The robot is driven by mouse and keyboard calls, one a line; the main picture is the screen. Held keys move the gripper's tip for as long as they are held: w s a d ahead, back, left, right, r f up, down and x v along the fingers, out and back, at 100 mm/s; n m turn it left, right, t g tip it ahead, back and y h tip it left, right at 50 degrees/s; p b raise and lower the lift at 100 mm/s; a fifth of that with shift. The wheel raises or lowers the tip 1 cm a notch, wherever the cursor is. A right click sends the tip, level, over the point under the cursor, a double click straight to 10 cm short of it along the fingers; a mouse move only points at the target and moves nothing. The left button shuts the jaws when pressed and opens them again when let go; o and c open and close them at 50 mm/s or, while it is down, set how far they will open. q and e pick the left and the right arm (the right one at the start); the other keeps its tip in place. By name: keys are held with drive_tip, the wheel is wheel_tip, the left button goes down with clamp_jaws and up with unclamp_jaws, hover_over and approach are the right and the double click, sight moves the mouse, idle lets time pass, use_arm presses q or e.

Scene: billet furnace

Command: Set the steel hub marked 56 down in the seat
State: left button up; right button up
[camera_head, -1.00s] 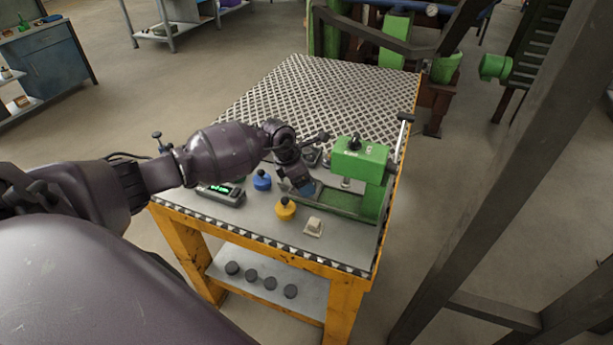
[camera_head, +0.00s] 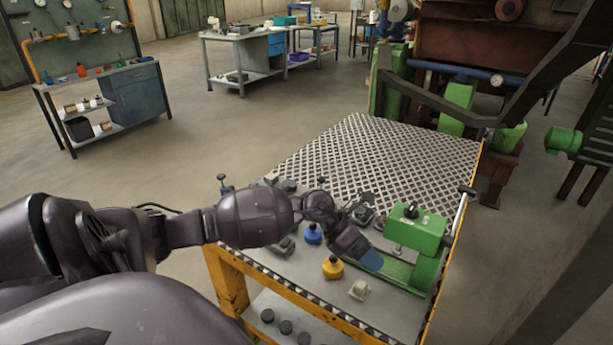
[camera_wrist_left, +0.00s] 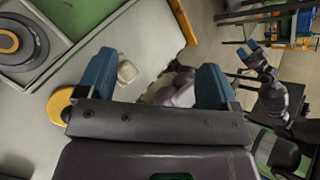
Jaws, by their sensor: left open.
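My left gripper (camera_head: 368,258) is open, low over the bench beside the green press (camera_head: 418,232). In the left wrist view its two blue fingers (camera_wrist_left: 154,80) are apart with nothing held between them. A round piece with a dark rim and orange ring (camera_wrist_left: 10,42) lies on a grey square plate at that view's upper left; I cannot tell whether it is the hub or the seat. No number 56 is readable. In the left wrist view, another dark arm with a blue-tipped gripper (camera_wrist_left: 255,58), seemingly my right one, is far from the bench; its opening is unclear.
A yellow-topped knob (camera_head: 332,267), a blue one (camera_head: 312,233) and a cream block (camera_head: 358,290) stand near the bench's front. The perforated bench top (camera_head: 370,155) is clear behind. The press handle (camera_head: 462,215) rises at the right edge.

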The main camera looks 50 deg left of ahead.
use_arm(q)
drive_tip(key=s+d+f+n+t+h, duration=0.1)
drive_tip(key=s+d+n+t, duration=0.25)
drive_tip(key=n, duration=0.35)
drive_tip(key=s+d+n+t+h, duration=0.25)
drive_tip(key=n+t, duration=0.25)
drive_tip(key=n, duration=0.3)
drive_tip(key=s+a+f+n+g+y, duration=0.1)
drive_tip(key=s+f+n+y, duration=0.5)
drive_tip(key=n, duration=0.6)
drive_tip(key=s+a+f+n+y, duration=0.2)
drive_tip(key=s+f+n+y, duration=0.4)
drive_tip(key=s+f+n, duration=0.2)
drive_tip(key=s+n, duration=0.2)
drive_tip(key=n, duration=0.2)
drive_tip(key=shift+s+a+n+g+y, duration=0.3)
drive_tip(key=shift+a+n+g+y, duration=0.05)
drive_tip(key=shift+a+n, duration=0.05)
